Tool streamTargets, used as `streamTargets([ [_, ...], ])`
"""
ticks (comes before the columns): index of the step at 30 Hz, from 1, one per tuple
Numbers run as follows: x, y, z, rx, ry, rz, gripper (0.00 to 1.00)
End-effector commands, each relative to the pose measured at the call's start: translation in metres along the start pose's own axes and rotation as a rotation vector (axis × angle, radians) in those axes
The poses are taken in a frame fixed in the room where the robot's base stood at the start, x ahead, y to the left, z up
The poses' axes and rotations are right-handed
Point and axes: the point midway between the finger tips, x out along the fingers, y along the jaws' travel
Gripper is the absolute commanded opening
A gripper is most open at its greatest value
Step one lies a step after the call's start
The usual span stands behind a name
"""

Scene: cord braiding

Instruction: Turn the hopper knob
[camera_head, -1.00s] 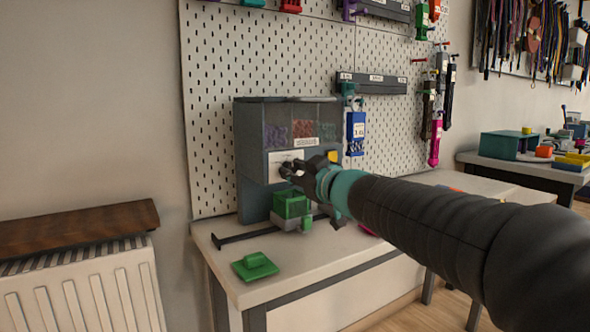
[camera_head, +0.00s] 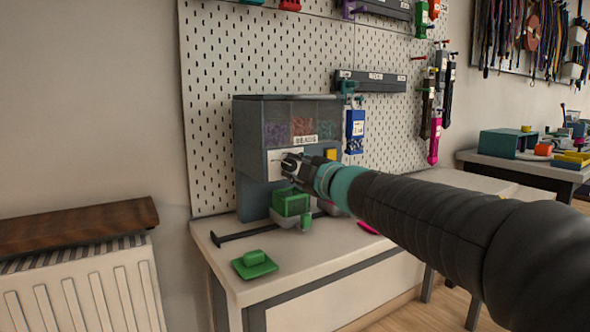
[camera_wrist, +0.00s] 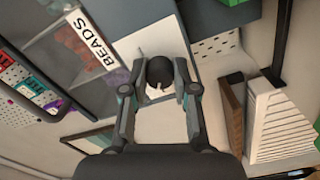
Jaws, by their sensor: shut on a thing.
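The bead hopper (camera_head: 252,140) is a grey-blue box with a clear front, standing on the table against the pegboard. Its white BEADS label (camera_head: 304,140) also shows in the wrist view (camera_wrist: 95,41). A dark round knob (camera_wrist: 159,70) sits on the hopper's white front plate (camera_wrist: 150,45). My gripper (camera_head: 288,163) reaches in from the right and is shut on the knob, with one finger on each side of it in the wrist view (camera_wrist: 159,90). In the head view the gripper mostly hides the knob.
A green container (camera_head: 290,203) stands just below my gripper. A green lid (camera_head: 255,265) and a dark bar (camera_head: 243,237) lie on the pale table (camera_head: 300,260). A yellow block (camera_head: 331,154) is on the hopper's right side. A radiator (camera_head: 80,285) stands at left.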

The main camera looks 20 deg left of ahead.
Motion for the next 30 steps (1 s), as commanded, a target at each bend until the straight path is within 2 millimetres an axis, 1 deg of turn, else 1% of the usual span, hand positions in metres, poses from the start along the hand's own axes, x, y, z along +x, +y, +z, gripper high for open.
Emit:
streamTargets([
  [7, 0.0001, -0.0001, -0.0004, -0.060, 0.001, 0.000, 0.00],
  [20, 0.0002, -0.0001, -0.0004, -0.071, 0.001, -0.001, 0.00],
  [21, 0.0002, -0.0001, -0.0004, -0.071, 0.001, -0.001, 0.31],
  [24, 0.0001, -0.0001, -0.0004, -0.070, 0.001, -0.001, 0.54],
  [30, 0.0001, 0.0000, -0.0002, -0.069, 0.000, 0.000, 0.54],
])
